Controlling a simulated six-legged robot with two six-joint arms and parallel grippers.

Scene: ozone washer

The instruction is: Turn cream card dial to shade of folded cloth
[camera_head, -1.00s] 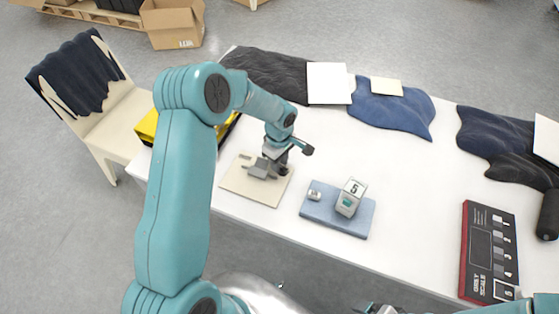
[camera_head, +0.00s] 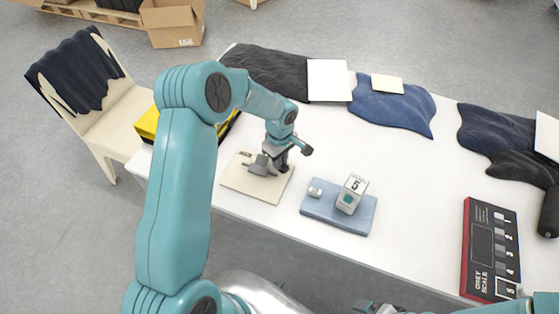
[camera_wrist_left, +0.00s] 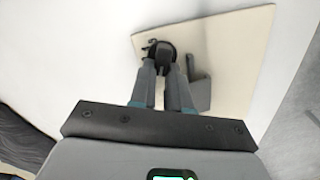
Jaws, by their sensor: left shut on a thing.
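The cream card (camera_head: 234,182) lies flat near the table's front edge. Its dark round dial (camera_wrist_left: 165,58) shows between my left fingertips in the left wrist view. My left gripper (camera_head: 279,160) reaches down over the card and is shut on the dial. A grey block (camera_wrist_left: 197,90) stands on the card beside the fingers. Several cloths lie on the table: a black one (camera_head: 265,70), a blue one (camera_head: 400,110) and a navy one (camera_head: 490,132). I cannot tell which is the folded cloth. Only part of my right gripper (camera_head: 368,307) shows at the bottom edge; its jaws are unclear.
A blue card (camera_head: 325,213) with a white block (camera_head: 352,194) marked 5 lies right of the cream card. A grey scale board (camera_head: 481,250) lies at the right. A yellow box (camera_head: 147,124) sits behind my left arm. A chair (camera_head: 115,120) with dark cloth stands left.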

